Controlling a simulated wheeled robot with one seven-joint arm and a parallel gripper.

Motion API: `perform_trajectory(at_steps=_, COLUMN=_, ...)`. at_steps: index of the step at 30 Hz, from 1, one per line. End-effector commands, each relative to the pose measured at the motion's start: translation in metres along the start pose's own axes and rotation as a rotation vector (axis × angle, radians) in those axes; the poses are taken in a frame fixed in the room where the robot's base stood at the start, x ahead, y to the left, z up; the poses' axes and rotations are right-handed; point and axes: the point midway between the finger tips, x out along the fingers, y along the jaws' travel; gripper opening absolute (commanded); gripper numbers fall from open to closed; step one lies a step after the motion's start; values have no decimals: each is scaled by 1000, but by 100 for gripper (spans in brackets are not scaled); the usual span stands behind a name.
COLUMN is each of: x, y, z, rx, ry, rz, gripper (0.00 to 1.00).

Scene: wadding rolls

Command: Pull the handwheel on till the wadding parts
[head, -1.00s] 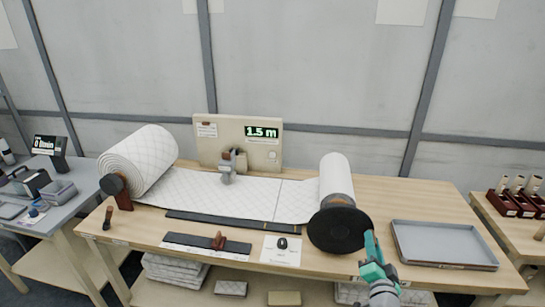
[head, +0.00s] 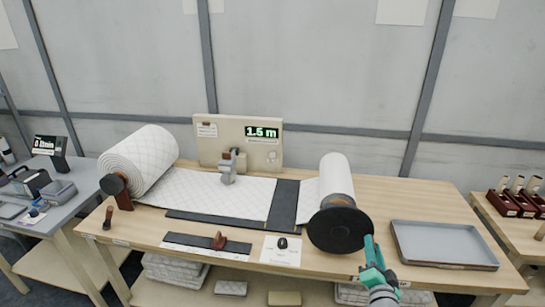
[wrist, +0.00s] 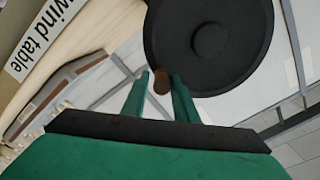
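The black handwheel (head: 338,230) is on the near end of the take-up roll (head: 336,174) at the table's right middle. My green gripper (head: 371,257) is at the wheel's lower right rim. In the wrist view, the gripper (wrist: 161,84) has its fingers closed around the wheel's brown knob (wrist: 161,80), beside the dark disc (wrist: 210,42). The quilted white wadding (head: 205,192) runs from the big supply roll (head: 140,160) and ends at a straight edge. A dark strip (head: 284,202) shows between that edge and the wadding piece (head: 309,200) at the take-up roll.
A measuring panel (head: 222,140) behind the wadding reads 1.5 m. A grey tray (head: 444,243) lies right of the wheel. A dark bar with a brown grip (head: 220,241) and a card with a black item (head: 282,243) lie along the front edge.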

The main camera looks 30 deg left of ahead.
Motion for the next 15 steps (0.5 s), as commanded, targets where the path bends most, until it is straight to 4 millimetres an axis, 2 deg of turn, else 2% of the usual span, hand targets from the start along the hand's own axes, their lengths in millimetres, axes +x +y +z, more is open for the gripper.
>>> perform_trajectory(at_steps=2, x=0, y=0, z=0, rx=0, ry=0, rz=0, gripper=44)
perform_trajectory(at_steps=15, x=1, y=-3, z=2, rx=0, ry=-4, rz=-4, gripper=44)
